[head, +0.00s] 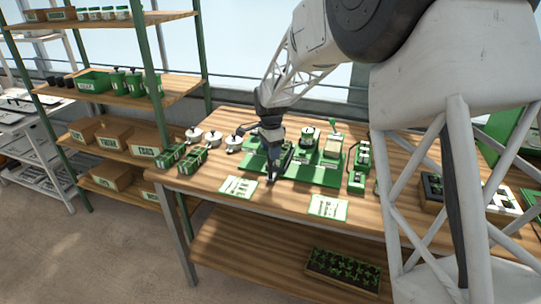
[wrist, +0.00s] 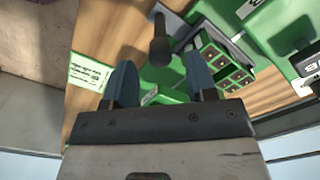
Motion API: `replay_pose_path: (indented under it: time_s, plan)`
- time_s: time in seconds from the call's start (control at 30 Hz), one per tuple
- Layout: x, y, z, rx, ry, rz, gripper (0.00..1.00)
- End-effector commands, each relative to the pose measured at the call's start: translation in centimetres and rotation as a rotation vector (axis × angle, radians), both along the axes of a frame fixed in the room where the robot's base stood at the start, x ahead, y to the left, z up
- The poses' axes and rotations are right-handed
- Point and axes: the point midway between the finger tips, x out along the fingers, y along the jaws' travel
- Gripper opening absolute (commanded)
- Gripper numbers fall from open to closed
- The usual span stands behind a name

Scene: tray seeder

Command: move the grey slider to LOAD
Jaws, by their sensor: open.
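The green seeder base (head: 318,180) lies on the wooden bench, with several units standing on it. My gripper (head: 271,178) points down over the left part of that base and hides what is directly beneath it. In the wrist view my gripper (wrist: 160,82) has its two blue-grey fingers wide apart, with nothing held between them. A dark grey rounded knob on a stem (wrist: 160,45) shows just beyond the fingertips; it may be the grey slider, but I cannot be sure. A green block (wrist: 172,97) shows between the fingers, lower down. The LOAD mark is not readable.
A green unit with a grid of cells (wrist: 222,68) is close to the right finger. Paper cards (head: 238,187) and (head: 328,207) lie along the bench front. Green boxes (head: 190,158) and white-lidded pots (head: 213,137) stand to the left, a green unit (head: 358,180) to the right.

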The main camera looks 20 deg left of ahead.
Motion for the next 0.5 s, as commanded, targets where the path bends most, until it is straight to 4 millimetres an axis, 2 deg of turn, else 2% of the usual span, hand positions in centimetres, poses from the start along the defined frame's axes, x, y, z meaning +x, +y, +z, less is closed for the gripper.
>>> replay_pose_path:
  time_s: [0.2, 0.5]
  plan:
    - [0.1, 0.0, 3.0, 0.001, -0.002, 0.000, 0.52]
    - [0.0, 0.0, 4.9, 0.001, -0.001, 0.000, 0.52]
